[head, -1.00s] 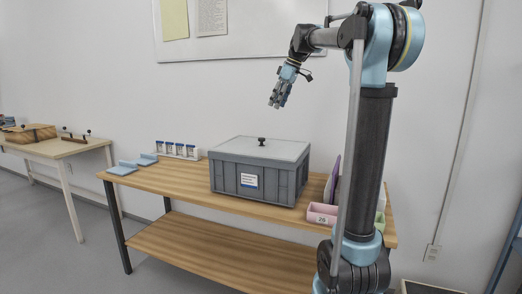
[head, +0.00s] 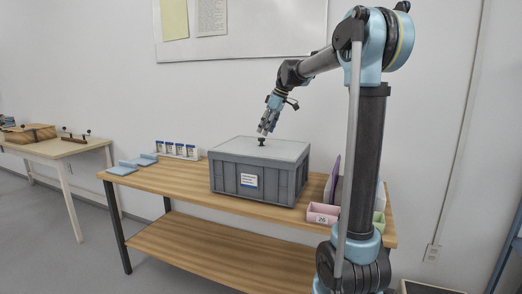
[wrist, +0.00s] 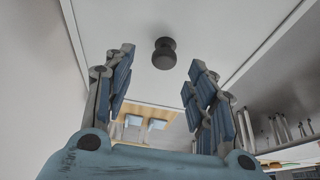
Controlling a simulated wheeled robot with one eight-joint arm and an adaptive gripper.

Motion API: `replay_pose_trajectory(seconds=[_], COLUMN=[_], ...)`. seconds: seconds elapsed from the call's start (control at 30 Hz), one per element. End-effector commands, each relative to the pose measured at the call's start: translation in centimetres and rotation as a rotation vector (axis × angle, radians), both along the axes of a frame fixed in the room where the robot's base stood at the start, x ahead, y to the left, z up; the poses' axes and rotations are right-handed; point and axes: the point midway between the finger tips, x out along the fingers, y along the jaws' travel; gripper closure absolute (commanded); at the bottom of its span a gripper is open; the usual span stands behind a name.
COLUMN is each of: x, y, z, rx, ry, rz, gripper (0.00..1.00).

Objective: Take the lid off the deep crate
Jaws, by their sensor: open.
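The deep crate (head: 226,180) is grey with a white and blue label and stands on the wooden table. Its flat lighter grey lid (head: 236,148) lies on top and also shows in the wrist view (wrist: 130,20). A dark round knob (head: 262,142) stands at the middle of the lid; in the wrist view the knob (wrist: 164,54) is beyond the fingertips, between their lines. My gripper (head: 264,131) is just above the knob, pointing down. In the wrist view my gripper (wrist: 160,70) has its fingers spread apart with nothing between them.
A rack of small blue-capped jars (head: 178,150) and blue pads (head: 124,168) lie left of the crate. A pink bin (head: 322,214) marked 26 is on the right. A second table (head: 62,148) stands at far left. The wall is behind.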

Motion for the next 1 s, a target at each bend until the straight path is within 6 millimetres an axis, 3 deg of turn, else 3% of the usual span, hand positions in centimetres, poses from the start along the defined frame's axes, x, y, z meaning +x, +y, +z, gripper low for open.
replay_pose_trajectory(seconds=[0.3,0.6,0.63,0.83,1.0], x=[0.2,0.3,0.3,0.3,0.3], y=[1.6,1.8,1.8,1.8,1.8], z=[-3.6,-4.1,-4.1,-4.1,-4.1], rx=[0.0,0.0,0.0,0.0,0.0], ry=[0.0,0.0,0.0,0.0,0.0], rz=[0.001,0.0,0.0,0.0,0.0], gripper=[0.49,0.49,0.51,0.97,1.0])
